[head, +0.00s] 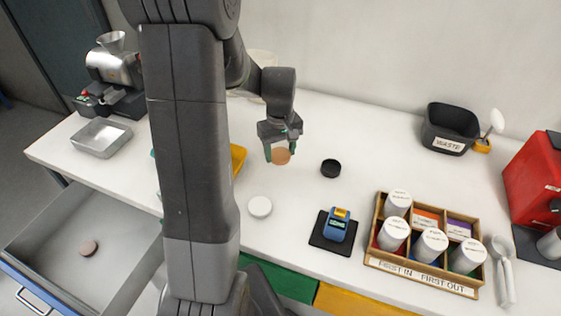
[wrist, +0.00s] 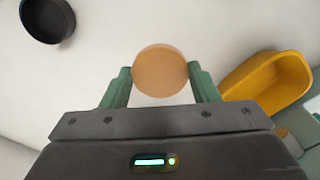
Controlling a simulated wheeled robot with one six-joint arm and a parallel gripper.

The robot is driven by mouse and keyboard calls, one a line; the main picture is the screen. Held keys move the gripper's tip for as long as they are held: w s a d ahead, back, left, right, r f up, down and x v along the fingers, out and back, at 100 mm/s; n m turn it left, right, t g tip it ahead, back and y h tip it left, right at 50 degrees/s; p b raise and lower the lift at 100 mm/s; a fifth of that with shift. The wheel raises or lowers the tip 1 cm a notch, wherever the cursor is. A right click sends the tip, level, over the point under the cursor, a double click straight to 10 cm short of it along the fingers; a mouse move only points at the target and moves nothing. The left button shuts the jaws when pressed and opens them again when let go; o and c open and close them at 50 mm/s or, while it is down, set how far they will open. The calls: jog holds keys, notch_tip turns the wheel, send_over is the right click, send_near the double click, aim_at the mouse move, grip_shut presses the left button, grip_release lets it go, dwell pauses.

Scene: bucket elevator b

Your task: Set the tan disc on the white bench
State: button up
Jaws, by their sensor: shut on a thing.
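The tan disc (head: 281,156) is held between the green fingertips of my gripper (head: 279,150), over the white bench (head: 300,200). In the wrist view the disc (wrist: 160,71) shows its round face between the two fingers of my gripper (wrist: 161,80). The gripper is shut on it. I cannot tell exactly how high the disc is above the bench top. The bench also fills the background of the wrist view (wrist: 110,35).
A black round dish (head: 331,168) and a white disc (head: 260,207) lie nearby. A yellow tray (head: 238,158) is partly behind my arm. A blue device (head: 337,224), a wooden rack (head: 423,249) and a waste bin (head: 450,128) stand right. Bare bench lies between them.

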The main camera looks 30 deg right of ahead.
aim_at(280, 170)
jog(key=shift+f, duration=2.45)
jog(key=shift+f, duration=0.2)
jog(key=o, duration=1)
jog(key=shift+r, duration=0.1)
notch_tip(280, 170, up, 12)
jog(key=shift+r, duration=0.15)
